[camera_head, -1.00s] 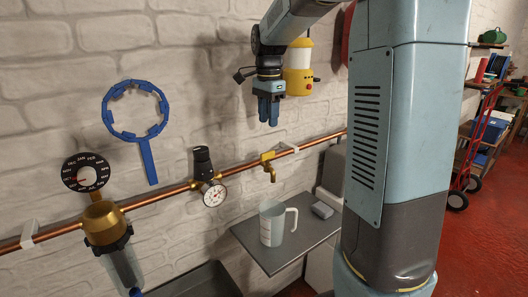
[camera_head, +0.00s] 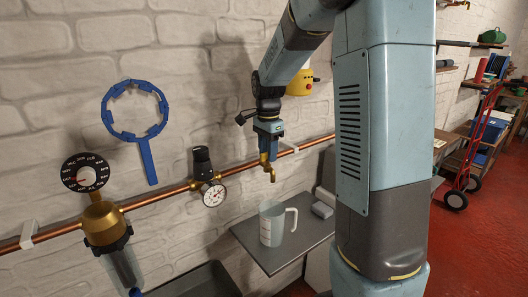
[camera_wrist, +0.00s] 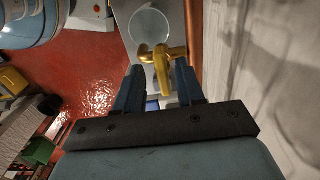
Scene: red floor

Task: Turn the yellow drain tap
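The yellow drain tap (camera_head: 271,175) sticks out from the copper pipe on the wall, and its spout points down. My gripper (camera_head: 267,155) is right above it and hides its upper part in the head view. In the wrist view the brass-yellow tap (camera_wrist: 163,56) lies at the tips of my gripper (camera_wrist: 159,80). The two dark blue fingers are apart, one on each side of the tap's handle, with gaps visible. Whether either finger touches the tap, I cannot tell.
A clear measuring jug (camera_head: 272,226) stands on a grey shelf (camera_head: 273,257) below the tap. A pressure gauge (camera_head: 214,195) and a brass filter housing (camera_head: 102,222) sit along the copper pipe (camera_head: 160,197) to the left. A blue ring wrench (camera_head: 148,160) hangs on the wall.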

